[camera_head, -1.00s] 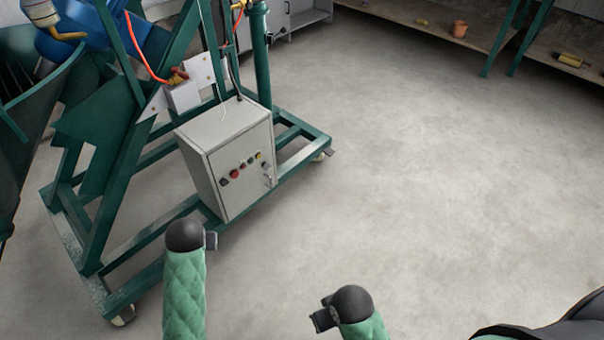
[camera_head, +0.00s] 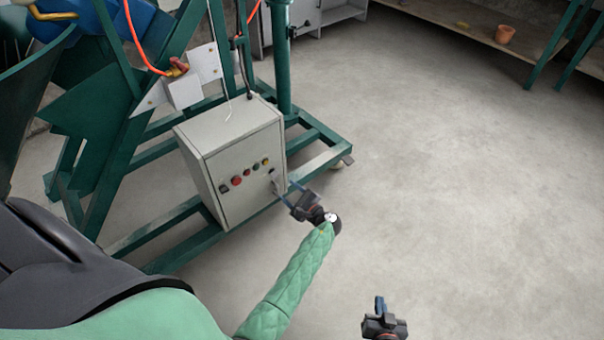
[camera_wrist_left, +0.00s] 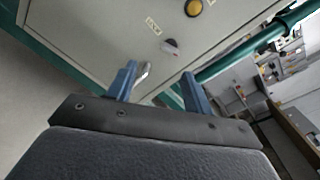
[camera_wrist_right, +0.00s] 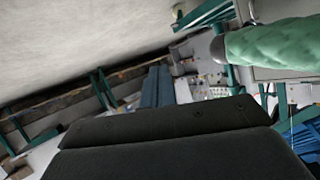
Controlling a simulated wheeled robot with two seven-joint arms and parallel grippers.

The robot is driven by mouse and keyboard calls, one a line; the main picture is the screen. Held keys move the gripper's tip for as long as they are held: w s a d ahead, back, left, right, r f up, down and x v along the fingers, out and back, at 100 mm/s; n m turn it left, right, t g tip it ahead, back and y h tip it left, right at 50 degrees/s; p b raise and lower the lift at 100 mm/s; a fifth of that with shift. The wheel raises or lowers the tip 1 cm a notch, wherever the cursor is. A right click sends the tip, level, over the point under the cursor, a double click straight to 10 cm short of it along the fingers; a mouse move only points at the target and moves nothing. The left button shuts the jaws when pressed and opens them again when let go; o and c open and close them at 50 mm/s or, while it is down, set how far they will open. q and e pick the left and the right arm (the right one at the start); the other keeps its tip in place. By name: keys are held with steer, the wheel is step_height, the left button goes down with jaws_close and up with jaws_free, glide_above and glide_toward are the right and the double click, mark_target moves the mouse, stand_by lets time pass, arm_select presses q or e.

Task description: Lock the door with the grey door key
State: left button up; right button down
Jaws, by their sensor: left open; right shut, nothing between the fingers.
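The door (camera_head: 240,182) is the front panel of a light grey control box, and it looks closed. A small grey key-like piece (camera_head: 276,186) is at its lower right; it also shows in the left wrist view (camera_wrist_left: 144,73) as a pale rounded piece beside the left finger. A dark round fitting (camera_wrist_left: 170,46) is just above it. My left gripper (camera_head: 290,190) is open in front of the door's lower right corner, its fingers on either side of the key area. Whether they touch the key is unclear. My right gripper (camera_head: 380,304) is shut and empty, low and away from the box.
Several coloured buttons (camera_head: 237,181) line the door. The box stands on a green steel frame (camera_head: 325,158) with bars around it. A wooden shelf (camera_head: 470,30) with a terracotta pot (camera_head: 505,34) is at the back right. The floor (camera_head: 430,170) on the right is clear.

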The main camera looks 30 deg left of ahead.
mark_target(277, 176)
arm_select(q)
steer(key=shift+w+a+r+m+t, duration=0.2)
steer(key=shift+w+a+m, duration=0.4)
steer(key=shift+a, duration=0.6)
steer(key=shift+w+a+r+m+t, duration=0.15)
steer(key=shift+w+a+m, duration=0.4)
steer(key=shift+a, duration=0.65)
steer(key=shift+w+a+r+m+t, duration=0.15)
steer(key=shift+w+a+m, duration=0.4)
steer(key=shift+a, duration=0.65)
arm_select(e)
step_height(277, 176, up, 8)
steer(key=w+t, duration=0.3)
steer(key=shift+f, duration=0.15)
arm_select(q)
steer(key=shift+w, duration=0.1)
arm_select(e)
steer(key=shift+a, duration=0.1)
arm_select(q)
steer(key=c, duration=1)
arm_select(e)
steer(key=shift+s+f, duration=0.1)
steer(key=shift+s, duration=0.05)
